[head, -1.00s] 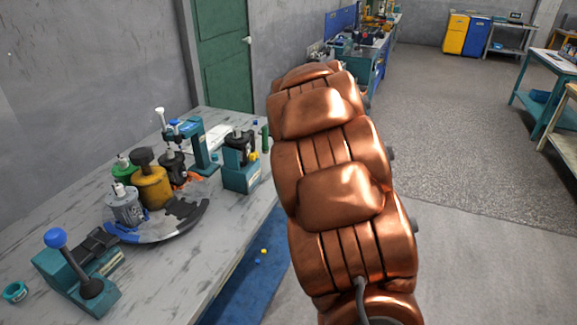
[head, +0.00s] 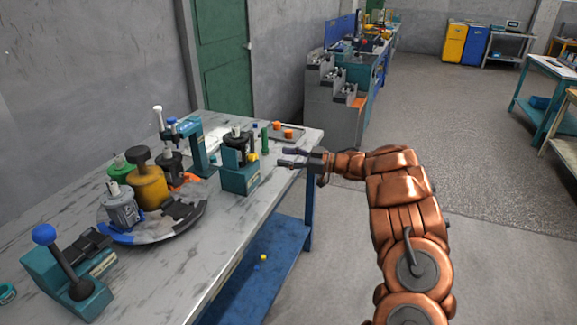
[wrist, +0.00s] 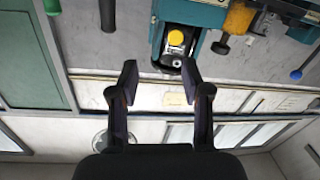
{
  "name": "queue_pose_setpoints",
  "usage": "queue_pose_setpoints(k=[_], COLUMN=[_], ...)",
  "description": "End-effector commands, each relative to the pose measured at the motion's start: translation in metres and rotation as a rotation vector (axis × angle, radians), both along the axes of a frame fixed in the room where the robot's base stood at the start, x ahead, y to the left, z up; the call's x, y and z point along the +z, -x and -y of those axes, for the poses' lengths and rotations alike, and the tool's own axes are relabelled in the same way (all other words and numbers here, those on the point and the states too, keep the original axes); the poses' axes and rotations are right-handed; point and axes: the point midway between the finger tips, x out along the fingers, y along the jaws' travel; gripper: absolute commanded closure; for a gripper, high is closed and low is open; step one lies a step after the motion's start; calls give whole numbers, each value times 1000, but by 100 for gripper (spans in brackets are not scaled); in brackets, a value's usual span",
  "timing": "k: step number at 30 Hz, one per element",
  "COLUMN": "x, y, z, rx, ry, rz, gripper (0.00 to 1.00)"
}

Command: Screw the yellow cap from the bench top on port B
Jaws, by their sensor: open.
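A dark motor (head: 240,138) stands in a teal holder (head: 238,178) near the right end of the bench. A yellow cap (head: 253,157) shows at the holder's right side; the wrist view shows a round yellow cap (wrist: 175,37) within the teal holder (wrist: 157,40). Whether it is seated on a port I cannot tell. A grey round part (wrist: 178,62) is beside it; no port letter is readable. My gripper (head: 284,157) is open and empty, right of the holder near the bench edge. Its fingers (wrist: 158,78) also show in the wrist view, apart from the cap.
A turntable (head: 190,222) with several motors is left of the holder. A green cylinder (head: 264,141) stands behind it, and a tray (head: 298,135) with orange parts lies at the far corner. A small yellow piece (head: 263,257) is on the blue lower shelf (head: 285,245). Open floor lies right.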

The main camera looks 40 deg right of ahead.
Motion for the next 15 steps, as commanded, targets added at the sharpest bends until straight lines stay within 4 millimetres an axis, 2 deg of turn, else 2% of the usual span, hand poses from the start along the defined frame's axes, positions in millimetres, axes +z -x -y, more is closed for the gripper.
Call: queue_pose_setpoints(k=[3,6,15], x=[-7,-9,-7], y=[13,16,0], z=[-5,-8,-22], rx=[55,72,72], ry=[-31,-41,-41], rz=[4,3,3], gripper=[52,52,52])
